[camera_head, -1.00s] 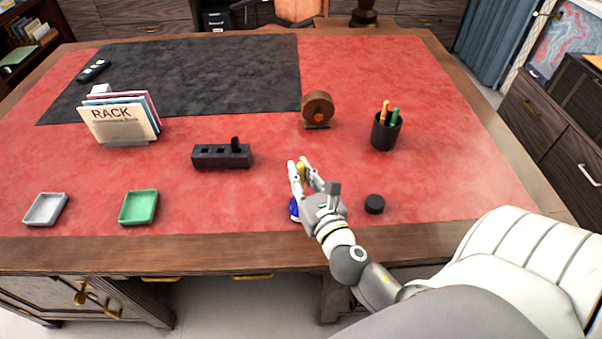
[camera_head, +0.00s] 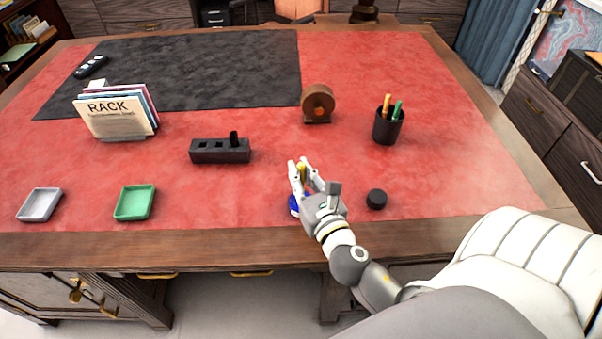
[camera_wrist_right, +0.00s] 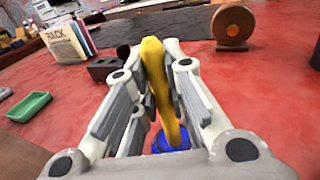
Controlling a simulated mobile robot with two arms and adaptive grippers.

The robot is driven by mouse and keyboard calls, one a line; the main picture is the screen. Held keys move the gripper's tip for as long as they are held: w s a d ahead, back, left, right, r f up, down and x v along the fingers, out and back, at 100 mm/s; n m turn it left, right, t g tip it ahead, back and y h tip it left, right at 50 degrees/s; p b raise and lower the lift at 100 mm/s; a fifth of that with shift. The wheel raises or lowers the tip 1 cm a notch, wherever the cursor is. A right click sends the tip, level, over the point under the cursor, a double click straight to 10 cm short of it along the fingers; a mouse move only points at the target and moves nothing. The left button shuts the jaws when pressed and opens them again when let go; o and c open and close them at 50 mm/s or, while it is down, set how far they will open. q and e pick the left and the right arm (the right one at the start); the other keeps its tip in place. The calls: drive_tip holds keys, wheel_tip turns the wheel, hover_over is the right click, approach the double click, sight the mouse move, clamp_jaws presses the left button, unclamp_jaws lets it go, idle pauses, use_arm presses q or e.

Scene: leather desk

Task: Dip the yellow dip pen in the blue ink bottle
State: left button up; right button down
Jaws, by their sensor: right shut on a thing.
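My right gripper (camera_head: 304,168) is shut on the yellow dip pen (camera_head: 302,172), near the desk's front edge. In the right wrist view the yellow pen (camera_wrist_right: 158,80) stands between the two fingers, its lower end at the blue ink bottle (camera_wrist_right: 172,141). In the head view the blue ink bottle (camera_head: 294,205) sits on the red desk top, partly hidden by the right hand. The pen tip is hidden, so I cannot tell how deep it is in the bottle. My left gripper is not in view.
A black round cap (camera_head: 376,199) lies right of the hand. A black pen holder block (camera_head: 220,152), green tray (camera_head: 135,202), grey tray (camera_head: 40,204), brown tape-like roll (camera_head: 318,104), pen cup (camera_head: 388,127) and file rack (camera_head: 118,112) stand around. Red surface between them is clear.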

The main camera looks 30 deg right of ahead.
sight(301, 163)
drive_tip(key=shift+f+b, duration=0.4)
drive_tip(key=shift+f, duration=0.1)
idle(0.3)
drive_tip(key=shift+f, duration=0.15)
idle(0.9)
wheel_tip(301, 163, up, 7)
drive_tip(key=p, duration=0.7)
drive_tip(key=shift+r+p, duration=0.2)
drive_tip(key=shift+p, duration=0.2)
drive_tip(key=shift+f, duration=0.1)
